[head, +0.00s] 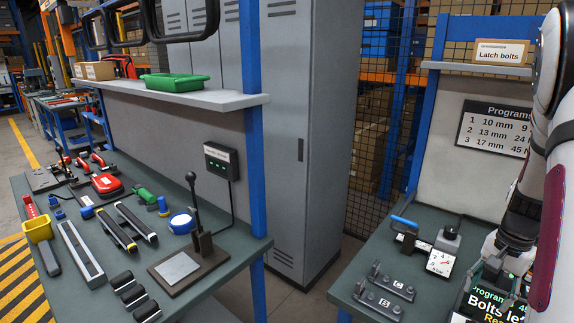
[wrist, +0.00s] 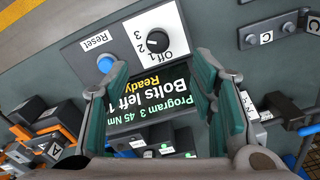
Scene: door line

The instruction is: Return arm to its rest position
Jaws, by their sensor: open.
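My arm (head: 547,180) comes down at the right edge of the head view, white and dark with a maroon panel. My gripper (wrist: 162,66) is open and empty in the wrist view, its two teal-edged fingers apart. The screen reads Program 3, 45 Nm, Bolts left and Ready; the count is partly hidden. In the head view the screen (head: 488,302) is low at the right, beside my gripper's partly hidden end.
A gauge (head: 440,262) and black brackets marked C (head: 384,300) lie on the right bench. A shelf with a Latch bolts box (head: 502,52) and a program sign (head: 495,130) stand behind. A grey locker (head: 310,130) and a tool-covered bench (head: 215,290) are left, with a gap between benches.

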